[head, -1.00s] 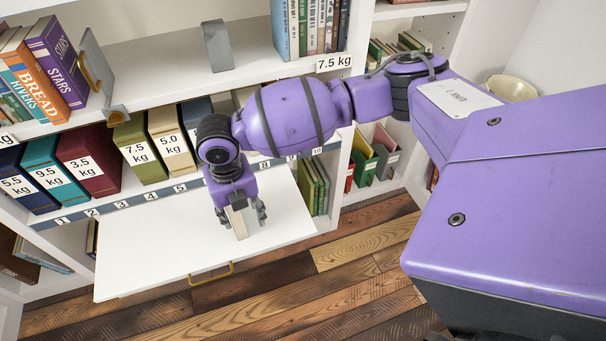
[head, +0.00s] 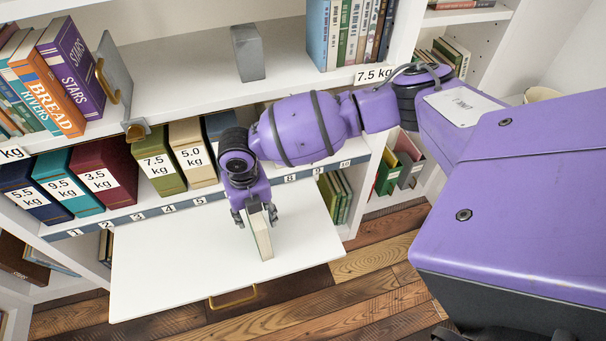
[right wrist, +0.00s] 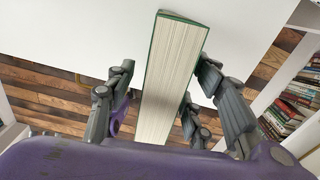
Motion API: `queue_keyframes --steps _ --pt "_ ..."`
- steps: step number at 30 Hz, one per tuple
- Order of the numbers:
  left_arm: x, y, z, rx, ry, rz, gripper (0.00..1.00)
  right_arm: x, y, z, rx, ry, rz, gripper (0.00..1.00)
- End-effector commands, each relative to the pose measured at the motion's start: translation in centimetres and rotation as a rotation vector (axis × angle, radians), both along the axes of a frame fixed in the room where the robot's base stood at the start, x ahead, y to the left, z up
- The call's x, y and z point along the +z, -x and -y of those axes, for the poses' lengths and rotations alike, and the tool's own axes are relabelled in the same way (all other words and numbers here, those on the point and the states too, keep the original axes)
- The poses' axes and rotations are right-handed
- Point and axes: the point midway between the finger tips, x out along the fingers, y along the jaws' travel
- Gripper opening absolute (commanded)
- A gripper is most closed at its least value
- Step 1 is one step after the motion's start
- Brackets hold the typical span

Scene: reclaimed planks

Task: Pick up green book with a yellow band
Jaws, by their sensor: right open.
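A book (head: 262,238) with pale page edges stands upright on the white pull-out board. The right wrist view shows its thick page block (right wrist: 172,85) and thin green cover edges; no yellow band shows on the sides I can see. My right gripper (head: 256,216) is above the book, open, with its fingers on either side of the book's upper part. In the right wrist view the gripper (right wrist: 165,108) has fingers left and right of the book, with a gap visible at the left. My left gripper is out of view.
The white pull-out board (head: 170,270) is otherwise clear. Behind it a shelf holds weight-labelled books, including an olive one (head: 158,165) and a cream one (head: 193,152). A grey bookend (head: 248,52) stands on the shelf above. Green books (head: 335,197) stand right of the board.

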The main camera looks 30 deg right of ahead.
Motion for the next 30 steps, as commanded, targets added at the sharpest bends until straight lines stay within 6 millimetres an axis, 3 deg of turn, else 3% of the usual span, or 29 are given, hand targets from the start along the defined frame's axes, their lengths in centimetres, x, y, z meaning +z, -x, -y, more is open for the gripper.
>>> queue_keyframes --steps 5,13,24,30 --pt "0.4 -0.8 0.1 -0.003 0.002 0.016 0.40 -2.2 0.1 0.0 0.000 0.000 -0.003 0.48" --pt "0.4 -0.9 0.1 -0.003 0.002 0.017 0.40 -2.5 0.1 0.1 0.000 0.000 -0.001 0.48" --pt "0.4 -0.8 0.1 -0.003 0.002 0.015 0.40 -2.3 0.0 0.0 0.000 -0.001 0.000 0.00" --pt "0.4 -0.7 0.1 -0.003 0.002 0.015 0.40 -2.2 -0.1 0.0 0.001 -0.002 0.002 0.00"
